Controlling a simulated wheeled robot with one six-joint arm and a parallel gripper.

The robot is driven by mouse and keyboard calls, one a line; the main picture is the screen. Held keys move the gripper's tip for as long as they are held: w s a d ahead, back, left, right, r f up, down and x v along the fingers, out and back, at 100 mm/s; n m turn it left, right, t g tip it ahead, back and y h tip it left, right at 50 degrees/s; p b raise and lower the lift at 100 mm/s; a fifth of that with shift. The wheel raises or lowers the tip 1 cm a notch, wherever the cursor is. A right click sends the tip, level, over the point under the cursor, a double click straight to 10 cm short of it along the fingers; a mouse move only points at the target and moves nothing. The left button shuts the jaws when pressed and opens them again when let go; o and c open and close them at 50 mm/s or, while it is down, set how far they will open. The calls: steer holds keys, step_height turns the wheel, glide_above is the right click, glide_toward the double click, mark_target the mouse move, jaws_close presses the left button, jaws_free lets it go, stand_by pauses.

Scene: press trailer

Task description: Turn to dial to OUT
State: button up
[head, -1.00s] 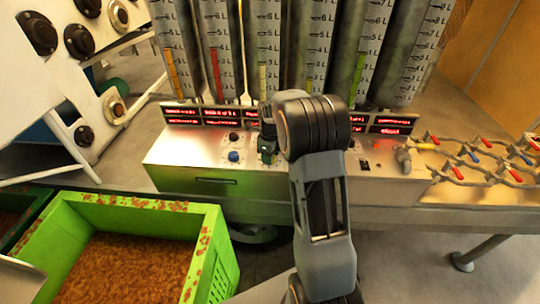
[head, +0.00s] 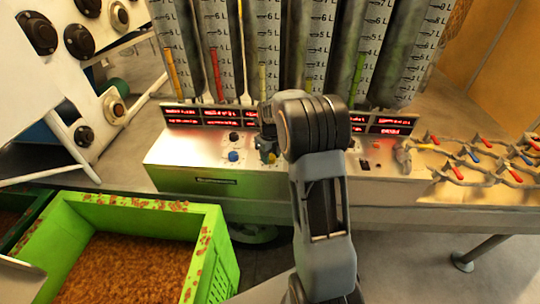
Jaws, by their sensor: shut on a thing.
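The silver control panel (head: 200,180) stands below the tall graduated cylinders. My gripper (head: 268,152) is at the middle of this panel, pointing down at its face, partly covered by my wrist. It is shut on a dial (head: 271,158), of which only a small yellowish part seems to show at the fingertips. The dial's pointer and any OUT label are hidden or too small to read. A blue knob (head: 233,156) and a black knob (head: 233,137) sit on the panel just left of my gripper, apart from it.
Red lit displays (head: 182,122) run along the panel's back, below the graduated cylinders (head: 212,40). Valves with red, blue and yellow handles (head: 480,150) are at the right. A green crate (head: 215,245) of brown granules stands at the lower left.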

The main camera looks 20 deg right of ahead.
steer(key=shift+w+r, duration=0.1)
steer(key=shift+r, duration=0.05)
steer(key=o, duration=0.9)
step_height(320, 180, up, 14)
steer(key=shift+f, duration=0.2)
stand_by(0.5)
